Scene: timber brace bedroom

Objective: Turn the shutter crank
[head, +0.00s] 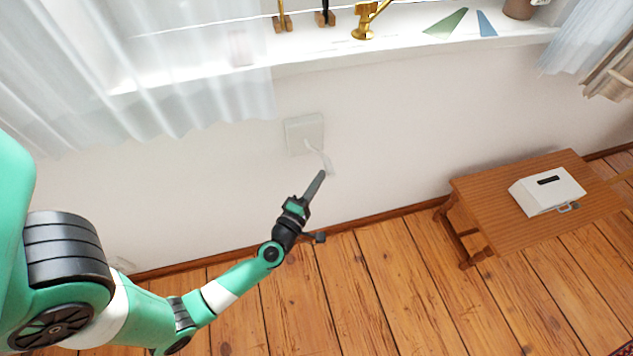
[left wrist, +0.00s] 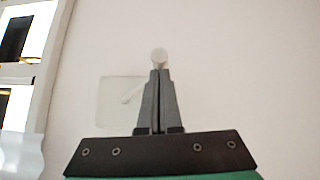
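The shutter crank is on the white wall. Its square plate (head: 304,135) has a thin pale crank arm (head: 315,150) reaching down and right to a whitish handle (head: 328,164). My left gripper (head: 322,174) points up at the wall, its fingertips beside the handle's left side. In the left wrist view, the fingers of my left gripper (left wrist: 160,72) are together, with the handle's round end (left wrist: 159,55) just past their tips; I see no handle between them. The plate (left wrist: 112,90) lies behind and left. My right gripper is out of view.
A wooden bench (head: 490,200) with a white box (head: 546,190) stands at the right. A white windowsill (head: 400,46) with brass and wooden items runs above. A sheer curtain (head: 180,85) hangs at upper left. The wall around the crank is clear.

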